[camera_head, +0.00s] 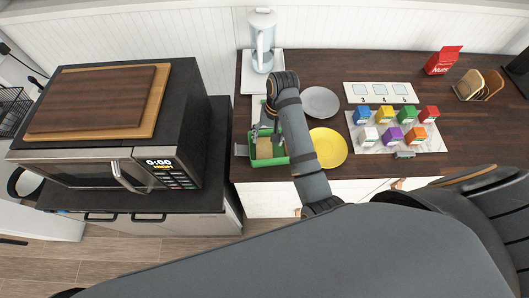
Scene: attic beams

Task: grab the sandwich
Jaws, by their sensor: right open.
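A small green container (256,161) sits near the left front edge of the dark wooden counter. A tan, bread-like piece, which looks like the sandwich (264,150), lies inside it. My right gripper (266,133) is open just above the container, with its fingers pointing down around the bread-like piece. I cannot tell whether they touch it. My right arm link hides the area just right of the container. My left gripper is not in view.
A grey plate (321,102) and a yellow plate (329,148) lie right of the arm. Several coloured boxes (384,115) sit farther right. A microwave (120,135) with cutting boards (95,100) stands left. Bread slices (470,84) stand far right.

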